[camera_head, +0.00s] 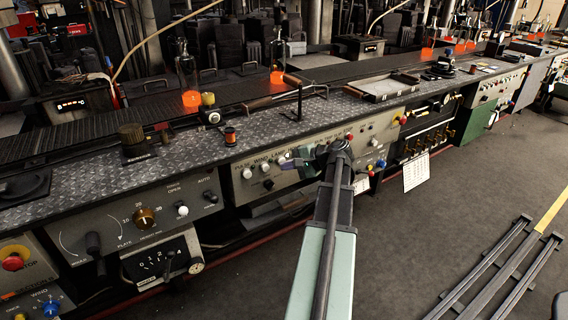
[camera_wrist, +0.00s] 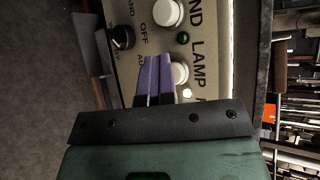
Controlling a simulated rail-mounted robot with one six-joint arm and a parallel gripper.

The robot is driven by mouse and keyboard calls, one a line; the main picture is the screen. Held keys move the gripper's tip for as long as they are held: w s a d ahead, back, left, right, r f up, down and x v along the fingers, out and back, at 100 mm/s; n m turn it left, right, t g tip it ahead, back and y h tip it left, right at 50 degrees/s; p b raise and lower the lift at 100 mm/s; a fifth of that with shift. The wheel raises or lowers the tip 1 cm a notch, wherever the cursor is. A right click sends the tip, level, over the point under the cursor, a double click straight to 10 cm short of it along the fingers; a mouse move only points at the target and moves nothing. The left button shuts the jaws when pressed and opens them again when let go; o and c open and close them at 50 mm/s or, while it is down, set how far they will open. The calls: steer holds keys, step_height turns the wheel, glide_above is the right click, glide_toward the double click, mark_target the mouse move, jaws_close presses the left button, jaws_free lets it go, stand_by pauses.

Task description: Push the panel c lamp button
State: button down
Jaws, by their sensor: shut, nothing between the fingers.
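The pale control panel (camera_head: 242,186) is set in the front of the bench, left of my arm in the head view. In the wrist view, the panel face (camera_wrist: 205,20) carries the word LAMP. The white round lamp button (camera_wrist: 182,72) sits beside that word and is partly hidden behind my fingers. My gripper (camera_wrist: 155,62) has its purple fingers shut with nothing between them. The fingertips overlap the button's left edge in the wrist view; I cannot tell whether they touch it. My gripper also shows in front of the panel in the head view (camera_head: 288,166).
Another white button (camera_wrist: 168,12), a dark green indicator (camera_wrist: 183,38) and a black knob (camera_wrist: 122,37) are near the fingers. A small bright white light (camera_wrist: 187,93) shows beside the lamp button. Floor rails (camera_head: 490,275) lie at right; the floor between is clear.

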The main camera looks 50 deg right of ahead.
steer(key=shift+w+d, duration=0.1)
steer(key=shift+w, duration=0.05)
steer(key=shift+w+d, duration=0.15)
steer(key=shift+w, duration=0.15)
stand_by(0.4)
steer(key=shift+s, duration=0.25)
steer(key=s+a, duration=0.2)
steer(key=s, duration=0.3)
steer(key=shift+s+a, duration=0.2)
steer(key=shift+s, duration=0.15)
